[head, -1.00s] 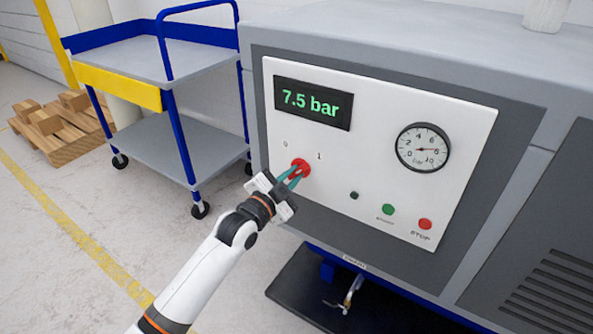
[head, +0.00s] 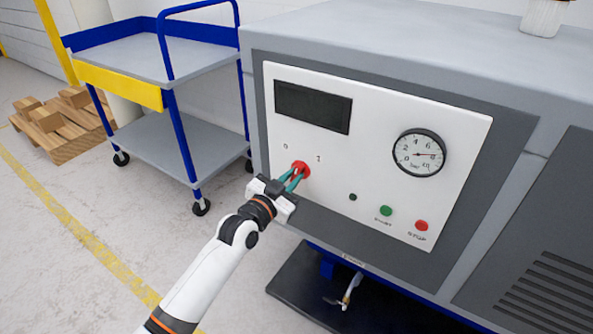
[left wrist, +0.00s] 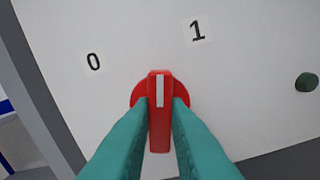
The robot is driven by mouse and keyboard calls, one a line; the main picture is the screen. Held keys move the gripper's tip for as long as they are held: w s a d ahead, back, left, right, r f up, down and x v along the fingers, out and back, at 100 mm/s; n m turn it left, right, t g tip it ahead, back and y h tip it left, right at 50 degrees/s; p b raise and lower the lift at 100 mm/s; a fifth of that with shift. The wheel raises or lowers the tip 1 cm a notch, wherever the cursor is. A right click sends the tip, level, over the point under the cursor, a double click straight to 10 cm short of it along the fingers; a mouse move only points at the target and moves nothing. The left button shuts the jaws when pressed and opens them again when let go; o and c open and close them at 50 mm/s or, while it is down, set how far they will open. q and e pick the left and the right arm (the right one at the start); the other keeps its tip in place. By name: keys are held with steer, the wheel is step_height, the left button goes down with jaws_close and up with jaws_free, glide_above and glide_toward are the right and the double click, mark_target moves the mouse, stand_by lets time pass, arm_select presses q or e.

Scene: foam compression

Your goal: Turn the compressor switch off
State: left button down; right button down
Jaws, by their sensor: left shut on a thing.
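The compressor's red rotary switch (head: 302,166) sits on the white control panel (head: 350,165), below the display and under the labels 0 and 1. My left gripper (head: 295,177) is shut on its handle, with a teal finger on each side. In the left wrist view, the red switch (left wrist: 159,88) has its white mark pointing straight up in the picture, between the 0 (left wrist: 93,61) and the 1 (left wrist: 197,30). The fingers hide the lower sides of the knob. The display (head: 312,106) is dark and blank. My right gripper is not in view.
The panel also holds a round pressure gauge (head: 419,153), its needle near 8, a green button (head: 386,211), a red stop button (head: 421,226) and a small dark round part (head: 353,197). A blue cart (head: 180,147) stands left of the compressor. A wooden pallet (head: 65,127) lies farther left.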

arm_select(q)
steer(key=shift+n+p, duration=0.3)
steer(key=shift+n, duration=0.8)
steer(key=n, duration=0.2)
steer(key=shift+n+p, duration=0.3)
steer(key=shift+n, duration=0.1)
steer(key=n+p, duration=0.1)
steer(key=n, duration=0.5)
steer(key=shift+n, duration=0.3)
steer(key=shift+c, duration=2)
jaws_free()
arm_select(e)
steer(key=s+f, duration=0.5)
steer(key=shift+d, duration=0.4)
